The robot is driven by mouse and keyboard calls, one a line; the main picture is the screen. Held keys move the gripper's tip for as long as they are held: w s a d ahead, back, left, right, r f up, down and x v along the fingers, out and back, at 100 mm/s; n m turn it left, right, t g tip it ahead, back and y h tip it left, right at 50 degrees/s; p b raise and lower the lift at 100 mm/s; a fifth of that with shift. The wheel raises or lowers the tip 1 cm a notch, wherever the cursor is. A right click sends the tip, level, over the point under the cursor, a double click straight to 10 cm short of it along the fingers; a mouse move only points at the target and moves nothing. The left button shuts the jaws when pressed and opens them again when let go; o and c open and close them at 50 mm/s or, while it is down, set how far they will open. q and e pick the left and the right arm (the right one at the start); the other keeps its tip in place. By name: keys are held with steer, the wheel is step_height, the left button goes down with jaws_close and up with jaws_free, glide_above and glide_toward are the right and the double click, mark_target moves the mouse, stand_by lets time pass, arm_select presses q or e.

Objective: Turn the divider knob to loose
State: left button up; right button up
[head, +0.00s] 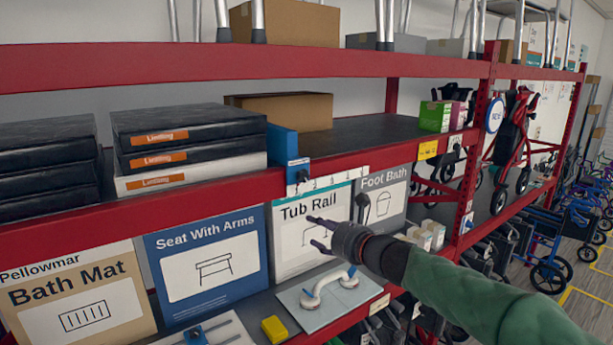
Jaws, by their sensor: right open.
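A blue divider (283,146) stands upright on the upper red shelf, to the right of the stacked dark boxes. Its bracket at the shelf's front edge carries a small dark knob (302,175); its setting is too small to read. My right gripper (315,232) reaches in from the right. My left gripper is not in view.
Boxes labelled Bath Mat (75,290), Seat With Arms (208,261) and Foot Bath (382,200) stand below. A white grab rail (325,284) lies beneath my gripper. The upper shelf right of the divider is partly clear.

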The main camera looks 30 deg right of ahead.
steer(key=m+t+p, duration=0.1)
steer(key=m+t, duration=0.1)
glide_toward(304, 178)
steer(key=s, duration=0.2)
arm_select(q)
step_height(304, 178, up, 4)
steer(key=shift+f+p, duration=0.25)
steer(key=shift+p, duration=0.6)
arm_select(e)
steer(key=w, duration=1.1)
steer(key=shift+w+a+r, duration=0.1)
steer(key=shift+a, duration=0.25)
steer(key=c, duration=1.1)
